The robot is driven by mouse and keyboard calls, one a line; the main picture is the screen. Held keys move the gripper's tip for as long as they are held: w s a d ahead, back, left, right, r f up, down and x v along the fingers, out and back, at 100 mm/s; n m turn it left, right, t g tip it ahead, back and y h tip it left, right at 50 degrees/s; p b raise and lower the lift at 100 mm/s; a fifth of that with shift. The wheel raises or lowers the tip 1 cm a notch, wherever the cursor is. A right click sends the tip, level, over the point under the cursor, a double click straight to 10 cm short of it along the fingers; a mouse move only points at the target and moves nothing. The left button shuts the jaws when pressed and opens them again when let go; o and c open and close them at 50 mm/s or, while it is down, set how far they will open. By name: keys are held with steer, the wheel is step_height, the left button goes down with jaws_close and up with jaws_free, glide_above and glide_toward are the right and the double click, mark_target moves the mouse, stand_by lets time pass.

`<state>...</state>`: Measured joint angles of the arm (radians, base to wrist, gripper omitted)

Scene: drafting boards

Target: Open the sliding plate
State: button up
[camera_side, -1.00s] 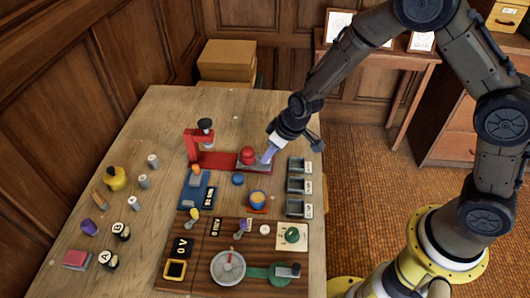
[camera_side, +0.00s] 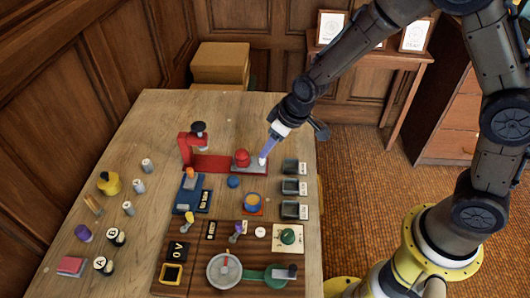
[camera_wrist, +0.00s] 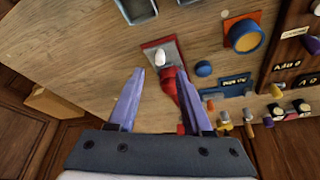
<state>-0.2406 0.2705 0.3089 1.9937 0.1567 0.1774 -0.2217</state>
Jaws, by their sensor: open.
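A grey plate (camera_side: 250,164) sits at the right end of a long red base (camera_side: 212,163). It carries a red knob (camera_side: 241,157) and a small white upright piece (camera_wrist: 161,58). I cannot tell for sure whether this is the sliding plate. My gripper (camera_side: 264,157) is low over the right part of this plate. In the wrist view, my gripper (camera_wrist: 160,76) has its two purple fingers apart, with the red knob and white piece showing between and just beyond the tips. Contact cannot be told.
A red stand (camera_side: 189,148) rises at the base's left end. Grey trays (camera_side: 291,188) line the right edge. A blue labelled block (camera_side: 191,196), a blue button (camera_side: 233,182) and a dark wooden panel (camera_side: 200,245) with a dial lie nearer. Small cylinders stand at left.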

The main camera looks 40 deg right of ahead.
steer(key=v, duration=0.8)
steer(key=s+d+r+m+t, duration=0.1)
steer(key=s+d+r+t, duration=0.15)
steer(key=r, duration=0.45)
steer(key=s+d+r+m+t, duration=0.1)
steer(key=s+d+r, duration=0.3)
steer(key=r, duration=0.2)
steer(key=s+d+g, duration=0.1)
steer(key=s, duration=0.7)
steer(key=s+d+f+m+g+h, duration=0.1)
steer(key=s+d, duration=0.1)
steer(key=s, duration=0.6)
steer(key=shift+s+d+f+m, duration=0.3)
steer(key=shift+s+f, duration=0.05)
steer(key=shift+s, duration=0.05)
